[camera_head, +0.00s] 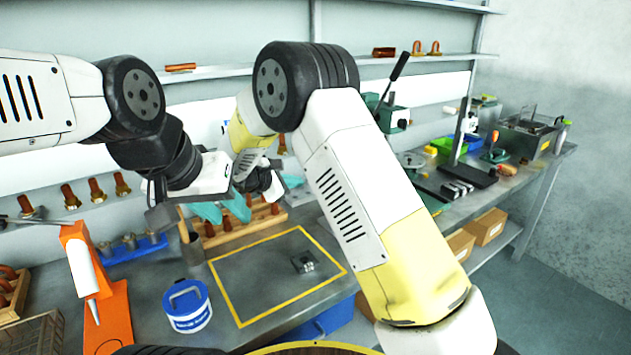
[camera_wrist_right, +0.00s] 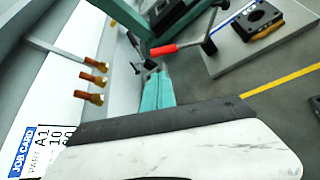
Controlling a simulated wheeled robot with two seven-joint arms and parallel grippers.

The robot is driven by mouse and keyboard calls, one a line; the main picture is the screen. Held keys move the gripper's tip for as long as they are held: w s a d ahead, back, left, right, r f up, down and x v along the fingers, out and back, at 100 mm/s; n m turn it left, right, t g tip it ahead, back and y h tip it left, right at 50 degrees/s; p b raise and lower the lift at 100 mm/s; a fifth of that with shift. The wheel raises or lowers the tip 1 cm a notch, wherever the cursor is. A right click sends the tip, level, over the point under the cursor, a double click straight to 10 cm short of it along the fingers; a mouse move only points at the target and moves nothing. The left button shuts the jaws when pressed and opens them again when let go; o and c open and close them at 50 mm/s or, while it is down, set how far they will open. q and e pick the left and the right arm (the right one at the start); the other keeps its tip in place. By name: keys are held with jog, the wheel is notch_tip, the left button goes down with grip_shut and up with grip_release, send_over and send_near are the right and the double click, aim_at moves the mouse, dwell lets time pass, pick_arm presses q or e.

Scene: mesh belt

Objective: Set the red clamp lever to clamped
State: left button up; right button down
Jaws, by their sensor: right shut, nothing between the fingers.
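The red clamp lever (camera_wrist_right: 165,49) shows in the right wrist view, with its red grip pointing left and a dark rod running right beside a dark green frame (camera_wrist_right: 188,22). Whether it stands clamped cannot be told. My right gripper (camera_wrist_right: 156,80) is shut and empty, its teal fingers just below the red grip; I see a small gap and cannot confirm contact. In the head view my right gripper (camera_head: 293,182) is partly behind my arm, and the lever is not visible there. My left gripper (camera_head: 224,210) looks open over the wooden rack, its teal fingers apart.
A plate (camera_wrist_right: 240,45) with a black block is right of the lever. A yellow-outlined area (camera_head: 235,290) holds a small dark part (camera_head: 304,262). A blue-white tub (camera_head: 187,305) and orange stand (camera_head: 95,290) stand left.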

dwell(0.3)
jog(key=x, duration=1)
jog(key=shift+r, duration=0.1)
jog(key=s+d+r+m+t, duration=0.3)
jog(key=s+r, duration=0.2)
jog(key=shift+s+d+m+y, duration=0.2)
jog(key=shift+d+m+y, duration=0.1)
jog(key=shift+d, duration=0.05)
dwell(0.8)
jog(key=shift+s+d+r, duration=0.1)
jog(key=shift+d+r, duration=0.05)
dwell(0.4)
